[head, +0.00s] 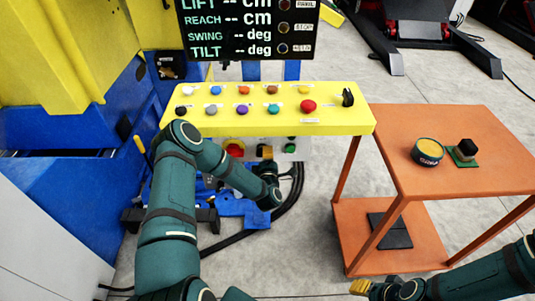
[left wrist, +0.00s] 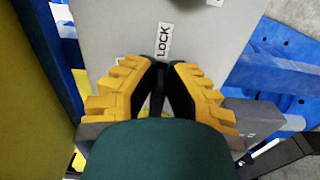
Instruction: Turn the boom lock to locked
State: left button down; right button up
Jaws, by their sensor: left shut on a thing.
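The boom lock is a dark, narrow handle (left wrist: 157,104) on a grey panel, seen in the left wrist view below a white label reading LOCK (left wrist: 164,42). My left gripper (left wrist: 164,72) is shut on this handle, with its yellow fingers and black tips on both sides of it. My palm hides the lower part of the view, and which way the handle is set cannot be told. In the head view my left gripper (head: 265,153) is at the grey panel (head: 277,148) under the yellow console. My right gripper (head: 362,287) is low in the head view, away from the panel.
The yellow console (head: 230,126) with several buttons overhangs the grey panel. A red button (head: 234,149) and green buttons (head: 290,148) flank my left gripper. An orange cart (head: 470,130) with a round tin (head: 427,152) stands at right. Black cables (head: 296,190) run below.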

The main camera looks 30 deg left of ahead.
dwell(0.3)
pick_arm(q)
jog(key=c, duration=1)
grip_release()
jog(key=shift+a, duration=0.1)
jog(key=v, duration=1.2)
